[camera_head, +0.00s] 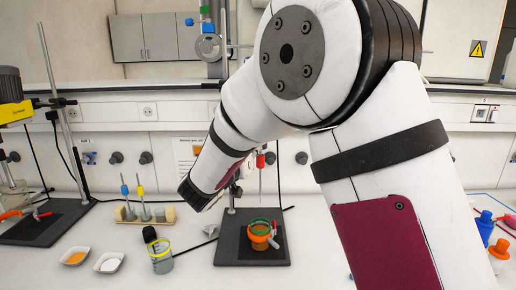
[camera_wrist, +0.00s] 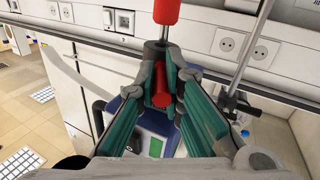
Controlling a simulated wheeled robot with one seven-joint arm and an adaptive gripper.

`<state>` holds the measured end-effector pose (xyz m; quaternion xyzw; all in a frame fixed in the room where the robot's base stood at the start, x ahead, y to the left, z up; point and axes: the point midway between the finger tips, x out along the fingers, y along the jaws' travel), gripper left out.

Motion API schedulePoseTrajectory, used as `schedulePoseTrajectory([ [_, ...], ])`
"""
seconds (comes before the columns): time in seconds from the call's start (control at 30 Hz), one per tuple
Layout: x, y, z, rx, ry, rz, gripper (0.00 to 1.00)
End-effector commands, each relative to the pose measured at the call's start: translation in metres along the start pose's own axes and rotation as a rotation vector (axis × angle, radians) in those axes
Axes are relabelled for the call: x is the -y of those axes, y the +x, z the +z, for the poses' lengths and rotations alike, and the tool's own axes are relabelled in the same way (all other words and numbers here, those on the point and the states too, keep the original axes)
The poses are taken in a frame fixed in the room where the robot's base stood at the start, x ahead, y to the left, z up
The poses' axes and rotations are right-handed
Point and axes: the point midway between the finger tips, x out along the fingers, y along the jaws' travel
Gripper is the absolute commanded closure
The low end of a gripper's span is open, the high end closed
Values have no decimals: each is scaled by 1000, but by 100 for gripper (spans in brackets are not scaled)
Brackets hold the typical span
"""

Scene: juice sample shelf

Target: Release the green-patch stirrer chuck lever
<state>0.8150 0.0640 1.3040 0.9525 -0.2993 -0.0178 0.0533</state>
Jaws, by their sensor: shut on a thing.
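In the wrist view my gripper (camera_wrist: 164,72) has its two green-lined fingers closed around a red lever (camera_wrist: 161,88). In the head view my arm hides the gripper and most of the stirrer; a small red part (camera_head: 261,160) with a thin rod shows beside the arm.
An orange vessel with a green rim (camera_head: 260,233) stands on a dark stand base (camera_head: 235,248). A yellow-rimmed beaker (camera_head: 161,262), two white dishes (camera_head: 77,256) and a wooden rack (camera_head: 145,214) are to the left. A yellow-and-black stirrer (camera_head: 12,95) stands far left. Bottles (camera_head: 485,226) are at the right.

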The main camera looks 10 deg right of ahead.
Motion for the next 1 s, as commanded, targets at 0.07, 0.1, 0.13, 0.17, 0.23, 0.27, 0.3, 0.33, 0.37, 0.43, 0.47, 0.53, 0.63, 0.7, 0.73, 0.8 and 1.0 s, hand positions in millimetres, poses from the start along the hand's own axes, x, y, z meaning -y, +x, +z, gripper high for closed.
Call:
schedulePoseTrajectory([
  [0.07,7,-1,-1,4,2,56,100],
  [0.1,8,0,-1,8,3,85,100],
  [0.13,9,0,-2,9,3,106,100],
  [0.17,10,0,-2,12,3,124,100],
  [0.23,12,1,-2,16,3,166,100],
  [0.27,13,1,-2,18,3,182,100],
  [0.3,14,2,-2,20,3,202,100],
  [0.33,15,2,-2,22,2,214,100],
  [0.37,15,2,-2,22,4,226,100],
  [0.43,16,2,-2,25,3,251,100],
  [0.47,16,3,-2,26,2,260,100],
  [0.53,16,3,-3,28,3,277,100],
  [0.63,17,4,-3,28,3,292,100],
  [0.7,17,4,-3,29,2,298,100],
  [0.73,17,4,-3,30,2,299,100],
  [0.8,17,4,-4,30,3,301,100],
  [1.0,17,4,-4,29,3,301,100],
])
